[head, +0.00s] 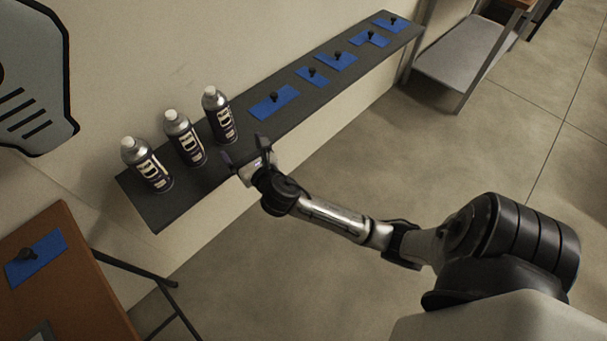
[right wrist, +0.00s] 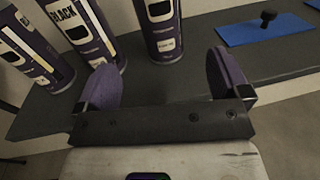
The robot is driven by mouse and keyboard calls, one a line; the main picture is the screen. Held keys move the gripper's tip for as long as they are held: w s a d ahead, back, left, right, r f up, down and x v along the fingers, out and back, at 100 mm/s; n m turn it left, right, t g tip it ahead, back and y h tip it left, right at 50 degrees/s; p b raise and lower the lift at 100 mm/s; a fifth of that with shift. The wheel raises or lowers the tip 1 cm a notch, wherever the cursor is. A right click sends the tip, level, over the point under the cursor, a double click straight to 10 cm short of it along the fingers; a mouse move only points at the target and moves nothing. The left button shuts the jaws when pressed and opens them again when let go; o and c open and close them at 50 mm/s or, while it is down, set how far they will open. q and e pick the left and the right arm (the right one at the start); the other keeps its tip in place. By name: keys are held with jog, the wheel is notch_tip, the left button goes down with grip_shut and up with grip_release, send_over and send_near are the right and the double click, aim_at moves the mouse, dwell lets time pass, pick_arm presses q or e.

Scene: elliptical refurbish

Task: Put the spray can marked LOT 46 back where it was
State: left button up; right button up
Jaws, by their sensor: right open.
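Three spray cans with white caps and dark labels stand upright in a row at the near left end of a dark shelf (head: 150,205): a left can (head: 148,166), a middle can (head: 185,140) and a right can (head: 220,117). In the right wrist view the right can (right wrist: 161,30) is nearest and in front of the gap between my fingers. I cannot read which can is marked LOT 46. My right gripper (head: 245,152) is open and empty at the shelf's front edge, apart from the cans. Its fingers also show in the right wrist view (right wrist: 163,85). My left gripper is out of view.
Several blue patches with black knobs, one a near patch (head: 286,100), lie along the shelf to the far end. A brown table (head: 75,275) with another blue patch (head: 50,248) is at lower left. A grey rack (head: 465,55) stands beyond the shelf.

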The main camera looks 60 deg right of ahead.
jog(key=s+a+f+m+g+y, duration=0.1)
jog(key=s+a+f+m+g, duration=0.15)
jog(key=s+f+m, duration=0.45)
jog(key=s+a+f+m+g+y, duration=0.2)
jog(key=s+f+m+g, duration=0.2)
jog(key=s+m, duration=0.4)
jog(key=s+a+f+m+g+y, duration=0.2)
jog(key=s+a+m+g, duration=0.1)
jog(key=s+m, duration=0.4)
jog(key=s+a+f+m+g+y, duration=0.2)
jog(key=s+a+m+g, duration=0.1)
jog(key=s+m, duration=0.4)
jog(key=shift+s+a, duration=0.5)
jog(key=shift+a, duration=0.4)
jog(key=shift+g, duration=0.25)
notch_tip(320, 180, up, 52)
jog(key=p, duration=5.2)
